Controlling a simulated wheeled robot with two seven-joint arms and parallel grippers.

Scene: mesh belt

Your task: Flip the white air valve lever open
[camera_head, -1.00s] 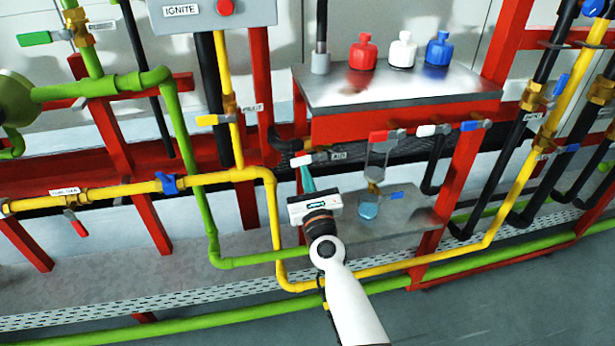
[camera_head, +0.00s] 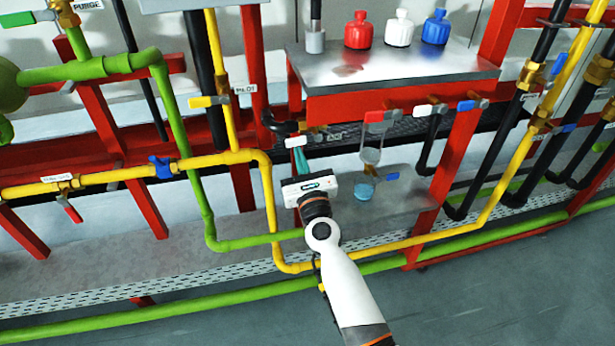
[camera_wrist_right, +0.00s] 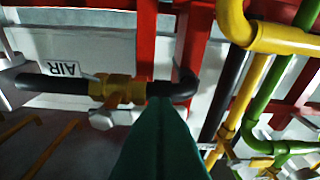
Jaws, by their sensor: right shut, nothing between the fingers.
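The white air valve lever (camera_head: 296,141) is at the left end of a brass valve beside the AIR label (camera_head: 335,136), below the steel bench. My right gripper (camera_head: 299,152) is shut and empty. Its teal fingertips are right at the lever, just below it; I cannot tell whether they touch. In the right wrist view the shut dark green fingers (camera_wrist_right: 160,102) point at the pipe just past the brass valve (camera_wrist_right: 117,90), with the AIR label (camera_wrist_right: 72,69) to the left. A pale lever part (camera_wrist_right: 103,119) shows below the valve; the fingers may hide the rest. My left gripper is not in view.
A yellow pipe (camera_head: 267,195) and a green pipe (camera_head: 205,200) run left of my right gripper. A glass vessel (camera_head: 370,157) hangs to its right, with red, white and blue levers above. Red, white and blue bottles stand on the bench (camera_head: 400,73).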

